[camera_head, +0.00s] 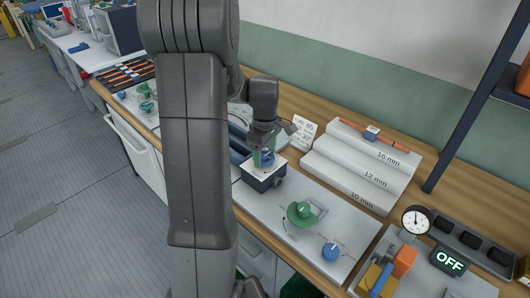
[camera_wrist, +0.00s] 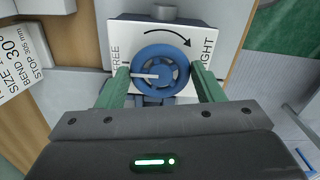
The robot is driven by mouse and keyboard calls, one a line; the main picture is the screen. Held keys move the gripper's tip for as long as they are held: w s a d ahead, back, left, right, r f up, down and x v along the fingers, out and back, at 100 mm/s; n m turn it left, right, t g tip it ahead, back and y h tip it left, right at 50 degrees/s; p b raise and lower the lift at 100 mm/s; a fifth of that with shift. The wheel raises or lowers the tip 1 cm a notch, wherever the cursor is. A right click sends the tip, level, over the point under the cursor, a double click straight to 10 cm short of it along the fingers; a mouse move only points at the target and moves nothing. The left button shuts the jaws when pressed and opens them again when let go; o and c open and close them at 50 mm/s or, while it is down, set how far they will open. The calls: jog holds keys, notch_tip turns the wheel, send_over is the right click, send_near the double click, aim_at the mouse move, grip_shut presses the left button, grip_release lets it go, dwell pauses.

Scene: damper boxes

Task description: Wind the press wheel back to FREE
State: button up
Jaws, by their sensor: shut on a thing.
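The blue press wheel (camera_wrist: 160,72) sits on a white-topped box between the printed words FREE on the left and TIGHT on the right. A curved black arrow runs from the FREE side to the TIGHT side. The wheel's white pointer (camera_wrist: 145,75) points left, toward the FREE side. My gripper (camera_wrist: 160,68) is shut on the wheel, one green finger on each side of its rim. In the head view my gripper (camera_head: 264,146) reaches down onto the white-topped press box (camera_head: 264,180), and the wheel is partly hidden by the fingers.
A stepped grey block (camera_head: 355,172) marked 16, 12 and 10 mm stands to the right, with a small printed card (camera_head: 303,131) beside it. A green knob (camera_head: 301,214) and a blue knob (camera_head: 331,252) are nearer. A display (camera_head: 449,260) reads OFF.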

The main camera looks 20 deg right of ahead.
aim_at(265, 157)
jog(key=o, duration=1)
jog(key=shift+r, duration=0.1)
notch_tip(265, 157, up, 14)
jog(key=shift+f, duration=0.15)
